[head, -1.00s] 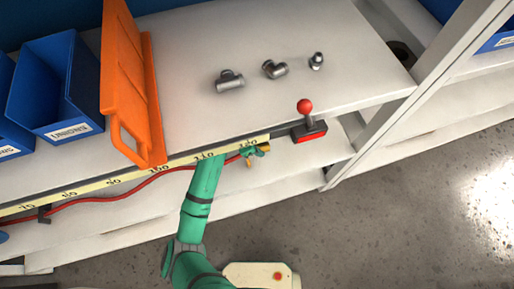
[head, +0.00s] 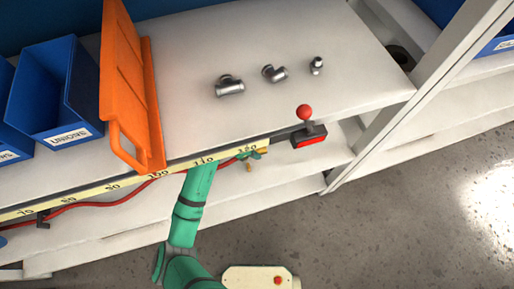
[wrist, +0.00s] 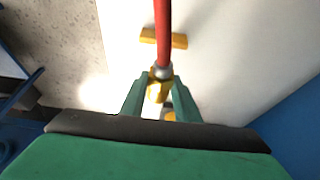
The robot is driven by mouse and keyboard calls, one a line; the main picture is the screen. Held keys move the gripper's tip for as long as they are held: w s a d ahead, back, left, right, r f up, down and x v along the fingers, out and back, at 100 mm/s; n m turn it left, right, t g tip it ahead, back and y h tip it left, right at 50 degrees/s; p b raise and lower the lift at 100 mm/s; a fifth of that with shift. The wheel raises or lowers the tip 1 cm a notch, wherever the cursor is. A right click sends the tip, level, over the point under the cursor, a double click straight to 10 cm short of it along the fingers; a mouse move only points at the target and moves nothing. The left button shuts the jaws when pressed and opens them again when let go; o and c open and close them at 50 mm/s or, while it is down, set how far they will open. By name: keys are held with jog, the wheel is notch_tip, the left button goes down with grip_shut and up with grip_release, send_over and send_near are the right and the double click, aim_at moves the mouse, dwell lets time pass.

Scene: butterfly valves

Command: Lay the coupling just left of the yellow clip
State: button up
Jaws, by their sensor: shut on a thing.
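The coupling (wrist: 158,88) is a brass-coloured fitting with a grey collar at the end of a red hose. My gripper (wrist: 160,83) is shut on it, one green finger on each side. In the head view my gripper (head: 253,156) is at the shelf's front edge, near the 120 mark, and a brass end shows just right of it. The yellow clip (head: 249,168) appears just below my gripper, mostly hidden. In the wrist view the clip seems to be the yellow bar (wrist: 180,41) crossing the hose, beyond the fingers. Whether hose and bar touch is unclear.
The red hose (head: 85,203) runs left along the numbered edge strip (head: 130,182) past a black clip (head: 43,217). A red-knobbed lever (head: 309,130) stands to the right. An orange panel (head: 130,90), blue bins (head: 60,95) and metal fittings (head: 229,86) are on the shelf.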

jog(key=shift+s+a, duration=0.25)
jog(key=shift+a, duration=0.45)
jog(key=shift+s+a, duration=0.3)
jog(key=shift+a, duration=0.35)
jog(key=shift+s+a, duration=0.25)
jog(key=shift+a, duration=0.45)
jog(key=shift+s+a, duration=0.45)
jog(key=shift+a, duration=1.05)
jog(key=shift+s+a, duration=0.45)
jog(key=shift+a, duration=1.1)
jog(key=shift+s+a, duration=0.45)
jog(key=shift+a, duration=1.05)
jog(key=shift+d, duration=0.1)
jog(key=shift+s, duration=0.1)
jog(key=shift+f, duration=0.1)
